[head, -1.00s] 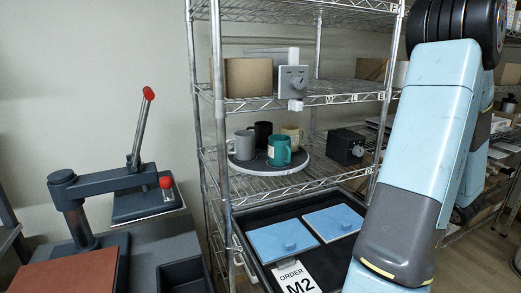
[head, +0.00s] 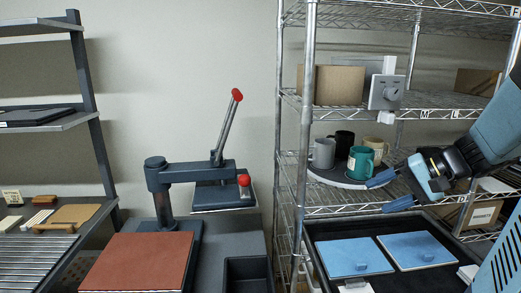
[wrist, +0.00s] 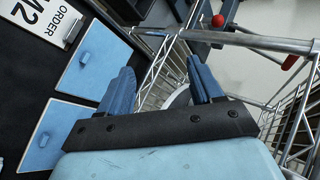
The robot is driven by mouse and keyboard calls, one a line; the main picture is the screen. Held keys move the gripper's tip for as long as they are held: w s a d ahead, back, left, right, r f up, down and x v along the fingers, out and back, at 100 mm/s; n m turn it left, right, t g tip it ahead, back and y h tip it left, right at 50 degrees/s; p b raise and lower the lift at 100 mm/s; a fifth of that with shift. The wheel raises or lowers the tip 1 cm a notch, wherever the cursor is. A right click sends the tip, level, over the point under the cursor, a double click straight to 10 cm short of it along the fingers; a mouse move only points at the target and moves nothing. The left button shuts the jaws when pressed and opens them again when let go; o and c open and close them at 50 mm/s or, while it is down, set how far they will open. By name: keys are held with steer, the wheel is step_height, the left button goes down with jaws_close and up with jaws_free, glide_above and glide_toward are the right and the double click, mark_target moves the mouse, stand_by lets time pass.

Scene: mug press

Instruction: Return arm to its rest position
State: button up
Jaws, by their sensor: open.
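My gripper (head: 390,191) is at the right of the head view, in front of the wire shelf rack. Its two blue fingers point left and are apart, with nothing seen between them. In the wrist view my gripper (wrist: 163,82) also shows its fingers spread, with rack wires and part of a pale round edge beyond. My arm comes in from the right edge of the head view, and most of it is out of the picture.
Mugs, including a green one (head: 361,163), stand on a round tray (head: 335,181) behind my gripper. Blue panels (head: 355,257) lie in a black tray below. A press (head: 190,190) stands left. A rack post (head: 306,140) is near.

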steer(key=s+a+r+n+h, duration=0.4)
steer(key=s+h, duration=0.4)
steer(key=s, duration=0.2)
steer(key=shift+a+r+n+t+h, duration=0.3)
steer(key=shift+a+n+t+h, duration=0.1)
steer(key=shift+a+n, duration=0.45)
